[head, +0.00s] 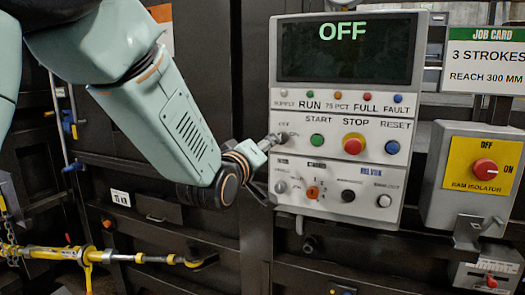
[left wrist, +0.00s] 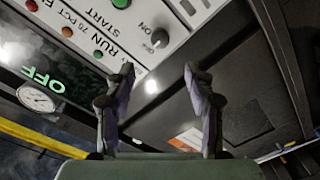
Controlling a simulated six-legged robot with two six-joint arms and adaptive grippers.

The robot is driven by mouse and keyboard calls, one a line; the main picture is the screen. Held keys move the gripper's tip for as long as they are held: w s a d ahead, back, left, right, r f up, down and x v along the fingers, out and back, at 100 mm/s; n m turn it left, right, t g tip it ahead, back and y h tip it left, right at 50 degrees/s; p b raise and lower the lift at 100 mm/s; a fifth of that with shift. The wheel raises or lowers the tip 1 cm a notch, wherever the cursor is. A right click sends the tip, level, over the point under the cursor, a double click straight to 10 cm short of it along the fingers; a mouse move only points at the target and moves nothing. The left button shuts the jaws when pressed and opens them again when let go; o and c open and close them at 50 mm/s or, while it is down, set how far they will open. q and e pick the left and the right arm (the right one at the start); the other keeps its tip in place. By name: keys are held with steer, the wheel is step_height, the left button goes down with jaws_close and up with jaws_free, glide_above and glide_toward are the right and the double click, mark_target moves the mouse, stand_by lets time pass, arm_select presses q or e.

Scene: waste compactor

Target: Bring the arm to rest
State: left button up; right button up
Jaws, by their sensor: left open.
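My left arm comes in from the upper left in the head view. Its gripper (head: 264,165) is at the left edge of the control panel (head: 410,180), partly hidden by my own wrist. In the left wrist view the gripper (left wrist: 158,82) is open, with nothing between its fingers. A grey rotary knob (left wrist: 159,39) marked ON lies beyond the fingertips and looks apart from them. The panel's dark display (head: 345,55) reads OFF in green; it also shows in the left wrist view (left wrist: 45,55). My right gripper is not in view.
The panel carries a green start button (head: 317,141), a red stop button (head: 353,144) and a blue reset button (head: 392,147). A ram isolator (head: 484,171) stands to the right under a job card (head: 487,63). A yellow bar (head: 85,254) crosses the lower left.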

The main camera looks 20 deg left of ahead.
arm_select(q)
steer(key=shift+w, duration=0.1)
stand_by(0.3)
steer(key=s+f+m+g+b, duration=0.25)
steer(key=s+f, duration=0.25)
steer(key=f, duration=0.8)
steer(key=s+f+m+g+b, duration=0.25)
steer(key=s+f+g, duration=0.2)
steer(key=f, duration=0.85)
steer(key=s+f+m+g+b, duration=0.25)
steer(key=s+f, duration=0.35)
steer(key=f, duration=0.7)
steer(key=s+f+m+g+b, duration=0.1)
steer(key=s+f+g+b, duration=0.7)
steer(key=s+f, duration=1.8)
steer(key=s+b, duration=0.1)
steer(key=s, duration=0.2)
steer(key=shift+s+a+f, duration=0.25)
steer(key=shift+s+a, duration=0.05)
